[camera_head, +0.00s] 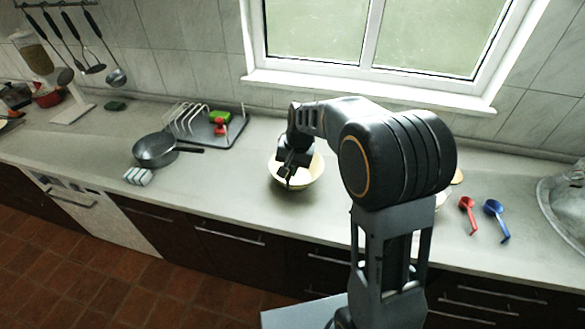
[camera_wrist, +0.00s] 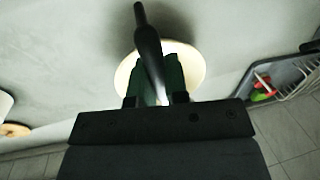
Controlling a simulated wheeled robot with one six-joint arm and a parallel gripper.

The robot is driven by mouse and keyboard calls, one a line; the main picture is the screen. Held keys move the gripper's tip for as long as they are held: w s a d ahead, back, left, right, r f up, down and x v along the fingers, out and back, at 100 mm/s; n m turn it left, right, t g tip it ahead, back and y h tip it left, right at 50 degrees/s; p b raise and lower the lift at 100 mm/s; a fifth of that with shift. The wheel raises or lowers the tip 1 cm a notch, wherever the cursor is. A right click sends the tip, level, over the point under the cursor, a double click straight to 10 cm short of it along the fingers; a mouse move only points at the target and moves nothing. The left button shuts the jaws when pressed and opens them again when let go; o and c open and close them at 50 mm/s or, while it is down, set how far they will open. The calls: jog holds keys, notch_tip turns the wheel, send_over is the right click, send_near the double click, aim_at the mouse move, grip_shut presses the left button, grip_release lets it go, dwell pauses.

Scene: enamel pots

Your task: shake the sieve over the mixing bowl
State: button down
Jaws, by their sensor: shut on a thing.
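The cream mixing bowl (camera_head: 313,175) stands on the counter below my gripper (camera_head: 290,172). In the wrist view, the pale bowl (camera_wrist: 190,62) shows behind the fingers. My gripper (camera_wrist: 150,85) is shut on a dark handle, which I take to be the sieve's handle (camera_wrist: 148,40). The handle runs between the fingers and its free end reaches past the bowl's rim in that view. The sieve's mesh cannot be made out in either view. My gripper and arm hide part of the bowl.
A dish rack (camera_head: 190,120) with green and red items stands left of the bowl. A dark pan (camera_head: 155,150) and a small grey block (camera_head: 138,176) lie farther left. A red scoop (camera_head: 467,212) and blue scoop (camera_head: 495,215) lie at right.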

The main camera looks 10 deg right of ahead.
jog(key=shift+f, duration=0.1)
dwell(0.4)
notch_tip(320, 180, down, 4)
jog(key=b, duration=0.3)
dwell(0.3)
dwell(0.5)
jog(key=shift+a+p, duration=0.35)
jog(key=shift+a, duration=0.6)
dwell(1.7)
jog(key=shift+d, duration=0.1)
